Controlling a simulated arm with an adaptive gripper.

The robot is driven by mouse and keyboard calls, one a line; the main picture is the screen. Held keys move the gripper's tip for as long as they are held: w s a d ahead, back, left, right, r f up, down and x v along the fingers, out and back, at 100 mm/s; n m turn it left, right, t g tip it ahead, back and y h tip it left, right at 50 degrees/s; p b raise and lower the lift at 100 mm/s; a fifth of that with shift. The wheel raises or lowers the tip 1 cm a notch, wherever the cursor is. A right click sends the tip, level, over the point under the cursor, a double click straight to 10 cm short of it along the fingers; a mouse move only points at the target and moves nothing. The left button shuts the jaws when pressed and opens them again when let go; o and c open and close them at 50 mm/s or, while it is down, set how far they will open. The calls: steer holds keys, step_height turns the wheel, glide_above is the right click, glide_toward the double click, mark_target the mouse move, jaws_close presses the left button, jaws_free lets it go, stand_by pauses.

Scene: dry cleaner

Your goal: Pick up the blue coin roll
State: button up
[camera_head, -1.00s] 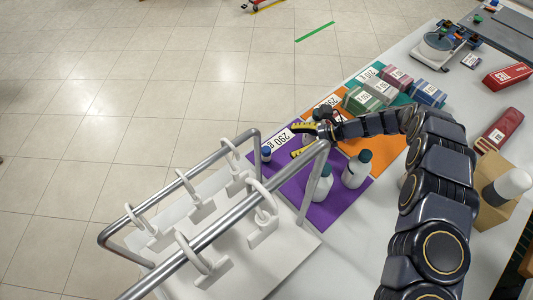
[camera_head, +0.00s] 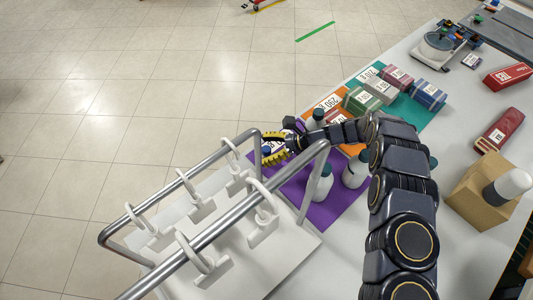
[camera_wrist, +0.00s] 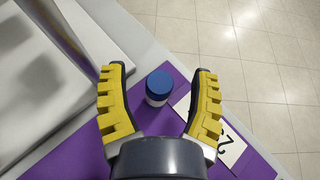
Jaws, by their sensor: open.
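A short upright cylinder with a blue top and white lower part, which I take as the blue coin roll (camera_wrist: 159,86), stands on the purple mat (camera_wrist: 172,70). In the wrist view it is between my open yellow fingers, nearer the left one, with a gap on both sides. My gripper (camera_wrist: 161,72) is empty; I cannot tell its exact height over the mat. In the head view my gripper (camera_head: 266,149) is at the purple mat's left corner, and its fingers partly hide the cylinder.
A metal rack (camera_head: 205,236) with white hangers stands close to my gripper's left. Dark-capped bottles (camera_head: 356,172) stand on the purple mat. Striped bundles, including a blue one (camera_head: 428,94), lie farther back. A brown box (camera_head: 470,203) is at the right.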

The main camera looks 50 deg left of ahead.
jaws_close()
